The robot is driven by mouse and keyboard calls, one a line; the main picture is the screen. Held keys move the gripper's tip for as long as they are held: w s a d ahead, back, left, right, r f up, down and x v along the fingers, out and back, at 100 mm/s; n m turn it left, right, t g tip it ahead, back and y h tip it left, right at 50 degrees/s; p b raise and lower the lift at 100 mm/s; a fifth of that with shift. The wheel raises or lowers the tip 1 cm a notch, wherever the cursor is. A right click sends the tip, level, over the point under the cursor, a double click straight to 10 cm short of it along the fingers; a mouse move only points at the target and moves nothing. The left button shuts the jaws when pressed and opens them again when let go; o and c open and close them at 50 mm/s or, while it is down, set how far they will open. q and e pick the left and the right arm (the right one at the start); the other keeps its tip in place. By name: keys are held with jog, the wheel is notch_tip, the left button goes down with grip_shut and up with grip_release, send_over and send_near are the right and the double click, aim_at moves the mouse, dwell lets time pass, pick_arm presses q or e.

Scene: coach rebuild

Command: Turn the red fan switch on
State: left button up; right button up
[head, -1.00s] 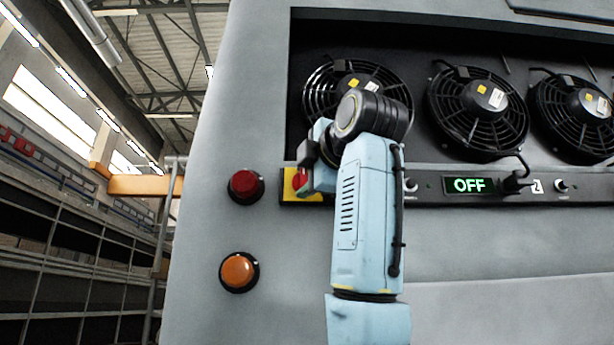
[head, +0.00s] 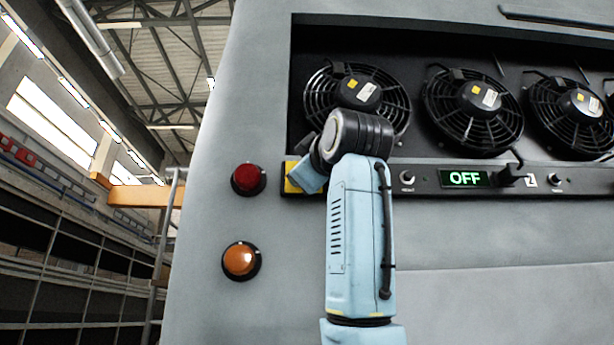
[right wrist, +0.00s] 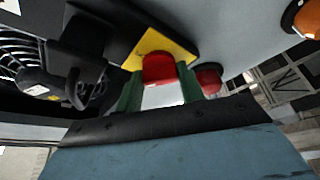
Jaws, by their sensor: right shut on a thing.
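The red fan switch (right wrist: 158,68) sits on a yellow plate (right wrist: 180,50) in the right wrist view. The same yellow plate shows in the head view (head: 291,178), but my arm hides the switch there. My right gripper (right wrist: 160,88) has its two green fingers on either side of the red switch and is shut on it. The lit display (head: 464,179) on the strip right of the arm reads OFF. My left gripper is not in view.
A red round button (head: 247,179) and an orange round button (head: 240,260) stick out of the grey panel left of the arm. Several black fans (head: 474,108) sit in the recess above the strip. The lower panel is clear.

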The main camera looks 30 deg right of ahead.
jog(key=shift+w+a+f+m+g+h, duration=0.15)
jog(key=shift+m+h, duration=0.95)
jog(key=shift+m, duration=1.2)
jog(key=shift+s+r+m+g+h, duration=0.15)
jog(key=shift+m+h, duration=0.95)
jog(key=shift+m, duration=1.2)
jog(key=shift+w+a+f+m+g+h, duration=0.15)
jog(key=shift+m+h, duration=0.95)
jog(key=shift+m, duration=1.2)
jog(key=shift+d, duration=0.1)
jog(key=o, duration=1)
